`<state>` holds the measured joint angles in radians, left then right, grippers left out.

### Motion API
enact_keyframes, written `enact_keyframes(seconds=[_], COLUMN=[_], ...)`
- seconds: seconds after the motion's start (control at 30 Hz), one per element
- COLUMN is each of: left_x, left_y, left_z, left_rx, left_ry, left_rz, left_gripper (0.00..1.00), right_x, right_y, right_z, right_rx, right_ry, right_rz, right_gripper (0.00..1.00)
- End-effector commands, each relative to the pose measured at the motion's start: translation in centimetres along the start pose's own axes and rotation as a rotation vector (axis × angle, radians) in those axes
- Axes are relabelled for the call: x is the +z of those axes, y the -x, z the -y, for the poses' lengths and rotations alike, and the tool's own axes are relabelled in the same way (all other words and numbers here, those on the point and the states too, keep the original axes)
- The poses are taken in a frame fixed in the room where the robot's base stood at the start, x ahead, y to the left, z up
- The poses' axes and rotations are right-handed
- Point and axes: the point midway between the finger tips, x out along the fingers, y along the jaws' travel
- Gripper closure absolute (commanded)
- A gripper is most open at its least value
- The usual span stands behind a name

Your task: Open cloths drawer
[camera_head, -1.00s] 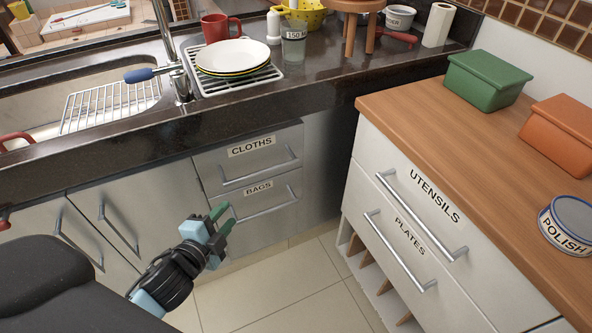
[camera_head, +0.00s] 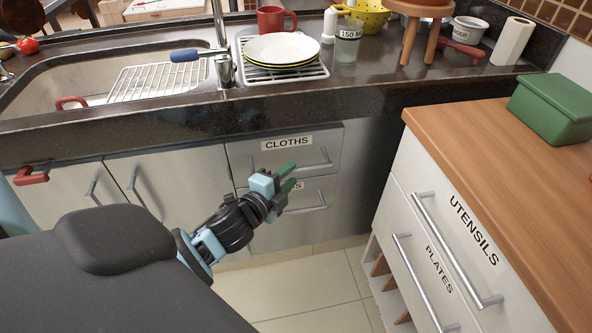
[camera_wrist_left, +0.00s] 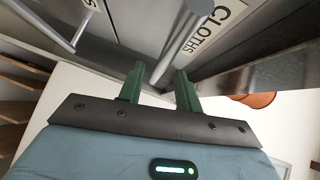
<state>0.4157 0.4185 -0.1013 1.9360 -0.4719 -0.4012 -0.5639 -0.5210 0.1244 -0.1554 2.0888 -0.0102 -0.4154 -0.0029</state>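The cloths drawer (camera_head: 250,157) is a grey front under the dark counter, labelled CLOTHS, with a horizontal metal bar handle (camera_head: 312,167). It looks shut. My left gripper (camera_head: 291,176) is in front of it, around the left part of the handle, and partly covers the bags drawer label below. In the left wrist view, its green fingers (camera_wrist_left: 160,85) are apart. The cloths handle (camera_wrist_left: 178,50) runs from the gap between them, near the fingertips. I cannot tell whether they touch it. My right gripper is not in view.
The bags drawer (camera_head: 315,212) with its own handle is directly below. The white cabinet (camera_head: 408,190) with utensils and plates drawers stands close on the right. The counter edge (camera_head: 200,120) overhangs above. Tiled floor (camera_head: 310,285) in front is clear.

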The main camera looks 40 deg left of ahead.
Motion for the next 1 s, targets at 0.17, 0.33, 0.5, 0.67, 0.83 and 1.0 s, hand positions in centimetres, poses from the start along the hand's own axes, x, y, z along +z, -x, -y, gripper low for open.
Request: enact_keyframes(seconds=[0.17, 0.33, 0.5, 0.67, 0.83, 1.0], left_x=[0.0, 0.0, 0.0, 0.0, 0.0, 0.0], left_y=[-2.3, -3.3, -3.5, -3.5, -3.5, -3.5], left_z=[0.0, 0.0, 0.0, 0.0, 0.0, 0.0], left_rx=[-0.001, 0.0, 0.001, 0.001, 0.001, 0.001], left_ry=[0.0, 0.0, 0.0, 0.0, 0.0, 0.0], left_rz=[-0.001, -0.001, -0.001, -0.001, -0.001, -0.001], left_gripper=[0.66, 0.66, 0.66, 0.67, 0.89, 1.0], right_x=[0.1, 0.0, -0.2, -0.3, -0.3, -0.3], right_y=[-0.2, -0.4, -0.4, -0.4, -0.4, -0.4], right_z=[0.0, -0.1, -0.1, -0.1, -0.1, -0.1], right_rx=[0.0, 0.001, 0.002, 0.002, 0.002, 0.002], right_ry=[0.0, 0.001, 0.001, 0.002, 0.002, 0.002], right_rz=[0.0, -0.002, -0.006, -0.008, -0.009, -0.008], right_gripper=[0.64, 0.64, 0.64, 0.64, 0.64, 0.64])
